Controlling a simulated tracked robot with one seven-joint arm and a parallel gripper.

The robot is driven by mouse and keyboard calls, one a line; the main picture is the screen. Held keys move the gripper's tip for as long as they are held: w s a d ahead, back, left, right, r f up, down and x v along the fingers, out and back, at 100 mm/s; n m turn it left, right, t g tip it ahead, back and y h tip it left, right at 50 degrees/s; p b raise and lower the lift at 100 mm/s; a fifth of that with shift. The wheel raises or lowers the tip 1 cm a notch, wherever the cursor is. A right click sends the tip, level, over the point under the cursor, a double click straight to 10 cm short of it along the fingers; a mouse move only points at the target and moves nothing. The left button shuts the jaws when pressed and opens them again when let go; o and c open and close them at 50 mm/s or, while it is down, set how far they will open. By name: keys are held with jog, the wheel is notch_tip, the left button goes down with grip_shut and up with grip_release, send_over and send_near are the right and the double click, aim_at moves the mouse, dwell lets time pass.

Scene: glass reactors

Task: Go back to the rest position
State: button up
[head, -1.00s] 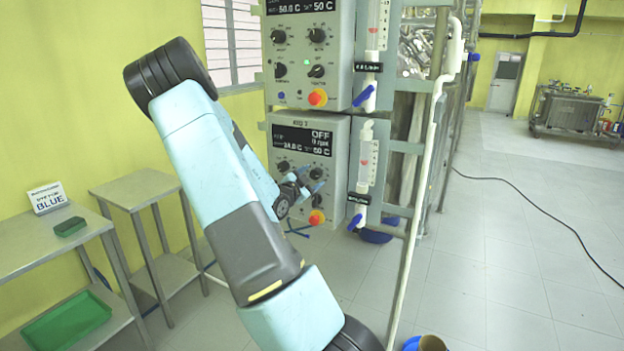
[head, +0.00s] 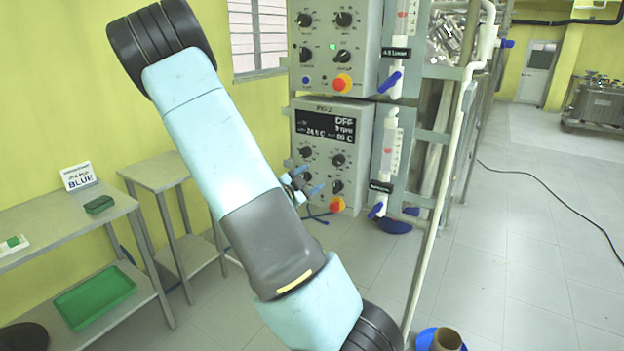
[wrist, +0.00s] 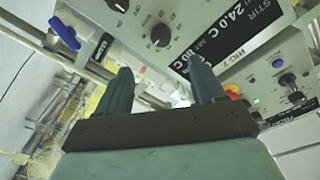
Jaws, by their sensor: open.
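My gripper (wrist: 162,92) is open and empty in the wrist view, its two fingers apart in front of a control panel. In the head view my gripper (head: 308,188) is small and partly hidden behind my own arm, in front of the lower control box (head: 318,120). That box has a dark display reading OFF, several black knobs and a red-orange button (head: 336,204). I cannot tell from these views whether a fingertip touches the panel.
An upper control box (head: 330,22) sits above, with valves and pipes on its right. Metal tables (head: 60,236) stand at the left, with a green tray (head: 95,297) on a lower shelf. A blue container (head: 428,338) stands at the bottom. The floor at the right is mostly clear.

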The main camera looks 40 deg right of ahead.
jog(key=shift+w, duration=0.1)
dwell(0.4)
jog(key=w+a+r+n+t+y, duration=0.1)
jog(key=w+a+n+t+y, duration=0.35)
jog(key=a+y, duration=0.5)
jog(key=s+a+r+n+y, duration=0.2)
jog(key=a+r+n+y, duration=0.45)
jog(key=a, duration=0.45)
jog(key=s+a+r+n+y, duration=0.3)
jog(key=s+a+r+n, duration=0.35)
jog(key=s+a, duration=0.2)
jog(key=s+r+n+g, duration=0.1)
jog(key=s+n, duration=0.1)
jog(key=s, duration=0.6)
jog(key=s+a+r+n+g+h, duration=0.1)
jog(key=s+r+n+g, duration=0.1)
jog(key=s, duration=0.7)
jog(key=shift+s+r+n, duration=0.2)
jog(key=shift+s+n, duration=0.1)
jog(key=shift+n, duration=0.55)
